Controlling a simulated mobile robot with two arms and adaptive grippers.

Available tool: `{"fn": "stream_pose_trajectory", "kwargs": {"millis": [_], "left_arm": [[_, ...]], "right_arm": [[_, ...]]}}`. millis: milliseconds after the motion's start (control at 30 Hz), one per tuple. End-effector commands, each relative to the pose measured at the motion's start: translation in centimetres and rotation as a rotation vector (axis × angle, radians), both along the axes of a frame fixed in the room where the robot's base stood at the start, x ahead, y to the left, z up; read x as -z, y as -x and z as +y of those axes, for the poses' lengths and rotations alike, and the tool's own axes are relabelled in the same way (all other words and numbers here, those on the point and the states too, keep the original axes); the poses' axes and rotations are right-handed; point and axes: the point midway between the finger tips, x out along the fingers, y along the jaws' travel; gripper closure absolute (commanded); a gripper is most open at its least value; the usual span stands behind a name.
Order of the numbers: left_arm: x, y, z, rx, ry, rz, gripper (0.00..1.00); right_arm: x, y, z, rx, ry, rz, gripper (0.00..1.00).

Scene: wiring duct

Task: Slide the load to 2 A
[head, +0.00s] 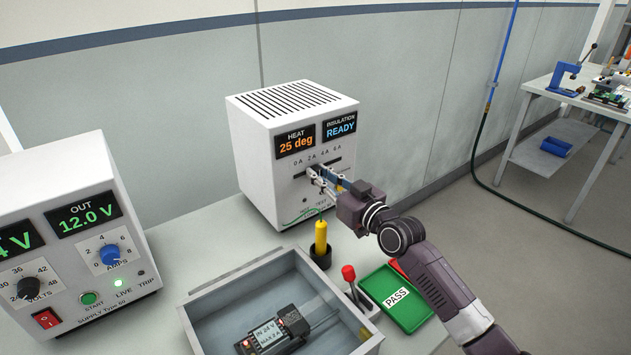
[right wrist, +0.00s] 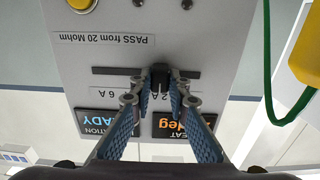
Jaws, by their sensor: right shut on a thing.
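The white load box (head: 262,150) stands on the bench with a HEAT 25 deg display, an INSULATION READY display and a horizontal slot marked 0 A, 2 A, 4 A, 6 A. My right gripper (head: 322,178) is at its front face, shut on the black load slider knob, which also shows in the right wrist view (right wrist: 160,77). That view is upside down; the knob looks about in line with the 2 A mark. The fingers hide the 0 A and 4 A marks there. My left gripper is not in view.
A supply unit (head: 60,215) reading OUT 12.0 V is at left. A grey bin (head: 215,305) holding a black module (head: 275,330) is in front. A yellow probe (head: 321,238), a red-handled lever (head: 349,274) and a green PASS tray (head: 418,312) are near my right arm.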

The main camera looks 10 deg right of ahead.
Motion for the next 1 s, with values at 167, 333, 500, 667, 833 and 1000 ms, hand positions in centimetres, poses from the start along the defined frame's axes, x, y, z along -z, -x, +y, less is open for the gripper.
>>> {"fn": "stream_pose_trajectory", "kwargs": {"millis": [167,333,500,667,833,1000], "left_arm": [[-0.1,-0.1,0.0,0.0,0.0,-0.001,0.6],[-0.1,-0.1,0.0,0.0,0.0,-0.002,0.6],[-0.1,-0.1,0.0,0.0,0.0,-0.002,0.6],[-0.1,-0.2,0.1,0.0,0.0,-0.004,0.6],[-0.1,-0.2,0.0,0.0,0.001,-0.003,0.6],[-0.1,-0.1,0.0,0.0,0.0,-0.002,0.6]], "right_arm": [[0.0,0.0,0.0,0.0,0.001,0.003,1.0],[0.0,0.0,0.0,0.0,0.001,0.003,0.67],[0.0,0.0,0.0,-0.001,0.0,0.002,0.67],[0.1,0.3,-0.1,0.0,0.001,0.002,0.67],[0.2,2.0,-0.8,0.0,0.002,0.004,0.67],[0.2,5.2,-2.1,-0.001,0.004,0.006,0.67]]}}
